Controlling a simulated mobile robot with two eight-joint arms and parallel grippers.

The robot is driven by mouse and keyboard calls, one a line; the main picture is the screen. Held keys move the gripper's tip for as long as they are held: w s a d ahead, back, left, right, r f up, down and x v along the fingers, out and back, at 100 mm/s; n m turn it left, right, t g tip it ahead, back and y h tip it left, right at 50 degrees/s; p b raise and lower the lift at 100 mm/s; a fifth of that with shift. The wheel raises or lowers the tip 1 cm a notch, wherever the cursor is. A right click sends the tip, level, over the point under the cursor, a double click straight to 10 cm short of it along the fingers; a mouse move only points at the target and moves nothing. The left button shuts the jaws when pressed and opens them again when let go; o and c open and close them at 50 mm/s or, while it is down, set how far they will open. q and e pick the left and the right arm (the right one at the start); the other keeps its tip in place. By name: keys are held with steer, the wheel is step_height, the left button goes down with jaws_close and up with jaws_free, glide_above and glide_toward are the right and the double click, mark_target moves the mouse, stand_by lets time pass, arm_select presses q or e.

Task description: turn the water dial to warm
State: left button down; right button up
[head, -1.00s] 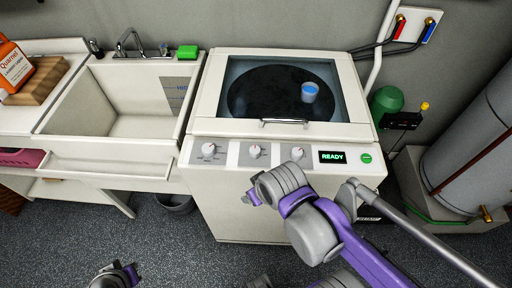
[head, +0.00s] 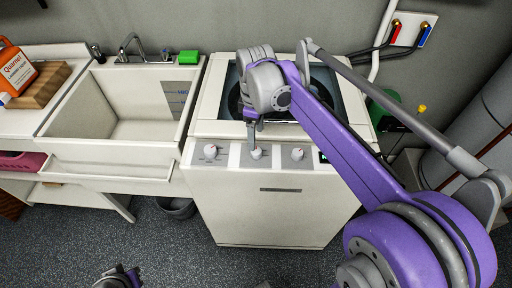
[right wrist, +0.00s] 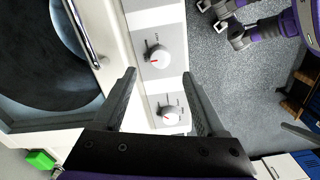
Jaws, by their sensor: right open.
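The washer's front panel has three white dials with red marks: a left dial (head: 210,151), a middle dial (head: 256,152) and a right dial (head: 297,153). My right gripper (head: 254,140) is at the middle dial in the head view. In the right wrist view my right gripper (right wrist: 160,74) is open and empty, with an upper dial (right wrist: 158,55) and a lower dial (right wrist: 170,116) showing between or beyond its fingers. Contact is unclear. My left gripper (head: 120,277) is low at the bottom edge, its jaws unclear.
The washer (head: 270,205) has a glass lid with a handle (right wrist: 84,35), mostly behind my right arm. A sink (head: 125,120) with a green sponge (head: 188,57) on its back rim stands to the left. Open floor lies in front.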

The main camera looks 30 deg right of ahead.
mark_target(256, 150)
step_height(256, 150, down, 7)
steer(key=shift+r, duration=0.2)
jaws_close()
stand_by(0.4)
